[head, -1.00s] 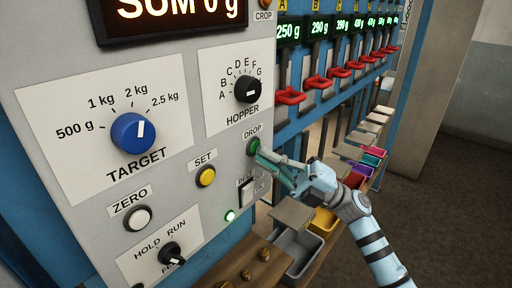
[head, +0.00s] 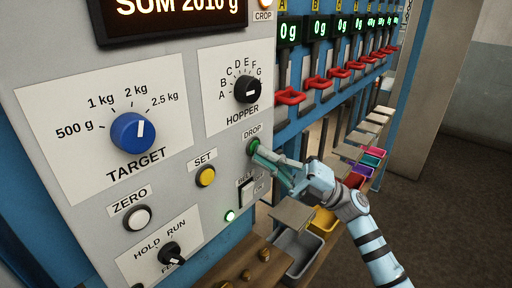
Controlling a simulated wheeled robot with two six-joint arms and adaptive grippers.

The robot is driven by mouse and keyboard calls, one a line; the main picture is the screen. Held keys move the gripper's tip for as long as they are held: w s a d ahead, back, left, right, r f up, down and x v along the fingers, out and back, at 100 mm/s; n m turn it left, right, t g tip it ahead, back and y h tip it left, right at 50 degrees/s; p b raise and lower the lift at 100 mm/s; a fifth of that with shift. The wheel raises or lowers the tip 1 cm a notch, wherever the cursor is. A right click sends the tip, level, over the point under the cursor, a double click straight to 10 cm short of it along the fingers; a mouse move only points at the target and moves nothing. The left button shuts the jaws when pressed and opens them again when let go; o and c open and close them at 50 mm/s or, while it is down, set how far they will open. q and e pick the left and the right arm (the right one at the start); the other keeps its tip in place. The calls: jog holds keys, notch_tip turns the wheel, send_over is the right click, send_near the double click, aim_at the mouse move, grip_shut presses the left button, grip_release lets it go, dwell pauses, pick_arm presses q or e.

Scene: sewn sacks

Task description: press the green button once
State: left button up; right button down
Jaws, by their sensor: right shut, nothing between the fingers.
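The green button (head: 253,146) sits under the DROP label on the grey panel (head: 75,195). My right gripper (head: 256,150) comes in from the lower right, its fingers shut and empty. Its fingertips are at the green button and seem to touch it, covering part of it. The display (head: 180,12) at the top reads SUM 2010 g. My left gripper is not in view.
The panel also holds a yellow SET button (head: 205,177), a white ZERO button (head: 137,217), a blue TARGET knob (head: 131,132) and a black HOPPER knob (head: 247,89). Red levers (head: 290,96) and coloured bins (head: 323,221) line the right side.

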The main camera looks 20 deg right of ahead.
jog(key=shift+s+d, duration=0.35)
jog(key=shift+s, duration=0.25)
jog(key=s, duration=0.1)
jog(key=s+d, duration=0.1)
jog(key=s, duration=0.1)
jog(key=s+d, duration=0.1)
jog(key=shift+s+d+b, duration=0.15)
jog(key=shift+d+b, duration=0.1)
jog(key=shift+b, duration=0.15)
dwell(0.4)
